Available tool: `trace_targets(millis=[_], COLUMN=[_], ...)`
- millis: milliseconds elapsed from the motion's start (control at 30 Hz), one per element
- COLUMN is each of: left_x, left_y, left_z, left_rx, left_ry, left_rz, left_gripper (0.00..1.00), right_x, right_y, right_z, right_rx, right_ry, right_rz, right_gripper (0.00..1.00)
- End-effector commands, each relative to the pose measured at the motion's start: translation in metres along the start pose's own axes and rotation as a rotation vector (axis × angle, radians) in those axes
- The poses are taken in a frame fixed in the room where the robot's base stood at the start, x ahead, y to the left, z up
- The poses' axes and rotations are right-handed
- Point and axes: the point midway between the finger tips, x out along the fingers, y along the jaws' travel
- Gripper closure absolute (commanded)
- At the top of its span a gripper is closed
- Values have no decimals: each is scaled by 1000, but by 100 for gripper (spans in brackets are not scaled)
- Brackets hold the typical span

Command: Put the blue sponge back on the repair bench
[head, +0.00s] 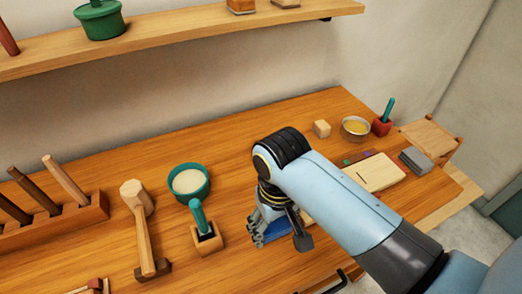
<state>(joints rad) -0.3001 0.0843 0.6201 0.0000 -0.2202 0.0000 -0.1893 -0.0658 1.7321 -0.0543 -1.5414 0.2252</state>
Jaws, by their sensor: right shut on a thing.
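The blue sponge (276,231) shows at the middle of the head view, low in the picture, partly hidden by the fingers and wrist. My right gripper (280,240) is shut on it, pointing down over the wooden repair bench (235,145). The sponge is at or just above the bench top; I cannot tell whether it touches. My left gripper is not in view.
Left of the sponge are a small block with a green-handled tool (205,238), a green bowl (188,182), a mallet (139,220) and a tool rack (60,221). Right of my arm are a pale board (375,172), grey blocks (415,161) and a bowl (355,128).

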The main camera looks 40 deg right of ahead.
Motion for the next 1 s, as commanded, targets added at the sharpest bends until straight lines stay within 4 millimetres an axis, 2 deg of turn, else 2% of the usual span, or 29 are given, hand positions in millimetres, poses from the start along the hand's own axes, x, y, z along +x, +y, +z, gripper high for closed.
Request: trace_targets(millis=[33, 200, 533, 900, 933, 1000], left_x=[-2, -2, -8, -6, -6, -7], left_y=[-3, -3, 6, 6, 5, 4], left_z=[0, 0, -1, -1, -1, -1], left_rx=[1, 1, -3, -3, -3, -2], left_ry=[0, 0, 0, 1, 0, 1], left_rz=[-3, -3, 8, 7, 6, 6], left_gripper=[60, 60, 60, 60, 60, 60], right_x=[4, 16, 54, 60, 60, 60], right_y=[-10, -25, -26, -25, -25, -25], right_z=[-3, -7, -8, -8, -8, -8], right_rx=[-1, -1, -2, -1, -1, -1], right_ry=[-1, -1, -1, 0, 0, 0], right_rz=[-3, 0, 2, 1, 1, 1], right_gripper=[60, 60, 60, 60, 33, 24])
